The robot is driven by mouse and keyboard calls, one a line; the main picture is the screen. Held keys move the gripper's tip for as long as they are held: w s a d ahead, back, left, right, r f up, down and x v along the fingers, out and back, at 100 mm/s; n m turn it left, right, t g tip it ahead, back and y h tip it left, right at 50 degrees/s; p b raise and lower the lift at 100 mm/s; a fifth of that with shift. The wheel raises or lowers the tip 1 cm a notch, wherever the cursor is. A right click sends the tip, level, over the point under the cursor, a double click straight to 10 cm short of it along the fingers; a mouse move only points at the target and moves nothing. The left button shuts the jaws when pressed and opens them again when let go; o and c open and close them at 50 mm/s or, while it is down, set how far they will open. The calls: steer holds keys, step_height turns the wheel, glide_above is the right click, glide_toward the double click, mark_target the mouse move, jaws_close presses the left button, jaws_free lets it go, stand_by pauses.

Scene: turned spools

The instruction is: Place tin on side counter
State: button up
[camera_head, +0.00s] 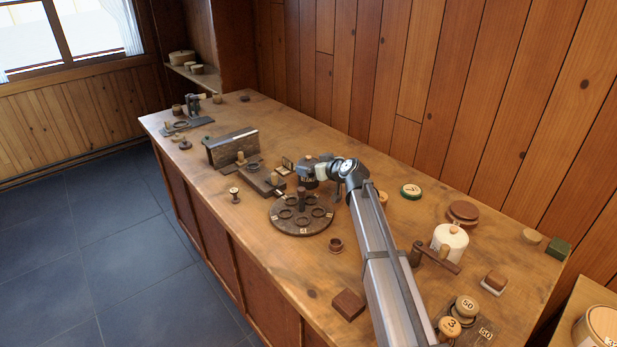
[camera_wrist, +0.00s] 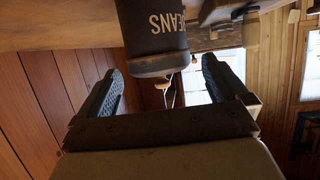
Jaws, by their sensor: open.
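A dark tin lettered "BEANS" (camera_wrist: 155,30) shows upside down at the top of the wrist view. In the head view the dark tin (camera_head: 308,173) stands on the wooden counter, behind the round dark rack. My gripper (camera_wrist: 162,70) is open, its two dark fingers spread on either side below the tin in the wrist picture. In the head view my gripper (camera_head: 327,171) is right beside the tin, at its right. I cannot tell whether the fingers touch it. A separate wooden surface (camera_head: 577,292), perhaps the side counter, shows at the lower right edge.
The round rack (camera_head: 300,216) with a central post is just in front of the tin. A wooden box-like block (camera_head: 231,147) stands to the left. A white lidded pot (camera_head: 450,243) is to the right. A round container (camera_head: 600,326) sits on the separate surface.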

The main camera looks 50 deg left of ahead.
steer(key=x, duration=0.4)
steer(key=shift+w+a+f, duration=0.1)
steer(key=shift+a+f, duration=0.05)
steer(key=shift+f, duration=0.05)
steer(key=c, duration=1.5)
steer(key=shift+o, duration=0.2)
steer(key=shift+r, duration=5.15)
